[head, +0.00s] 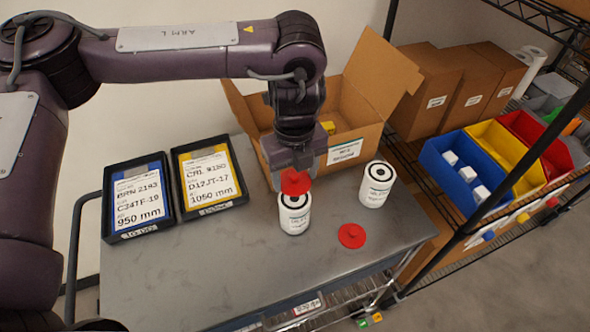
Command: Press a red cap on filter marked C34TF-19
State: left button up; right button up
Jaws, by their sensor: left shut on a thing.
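My left gripper (295,172) points down and is shut on a red cap (296,184). The cap is right over the top of a white filter (294,222) standing on the grey table. I cannot tell whether the cap touches the filter's rim. A second white filter (375,190) stands upright to the right, with a dark open top and no cap. A second red cap (351,236) lies on the table in front of it. The filters' labels are too small to read. My right gripper is out of view.
An open cardboard box (375,95) stands behind the filters. A wire rack (466,225) with blue, yellow and red bins is at the right. The table's front is clear.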

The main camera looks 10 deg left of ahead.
aim_at(295, 198)
pick_arm(q)
notch_tip(295, 198, down, 3)
jog(key=b, duration=0.2)
jog(key=shift+w+b, duration=0.1)
jog(key=shift+b, duration=0.2)
jog(key=shift+f+b, duration=0.6)
jog(key=shift+f, duration=0.45)
jog(key=shift+p, duration=0.3)
jog(key=shift+r, duration=0.1)
dwell(0.7)
jog(key=shift+f+p, duration=0.2)
jog(key=shift+p, duration=0.4)
dwell(0.4)
dwell(0.3)
jog(key=o, duration=1.3)
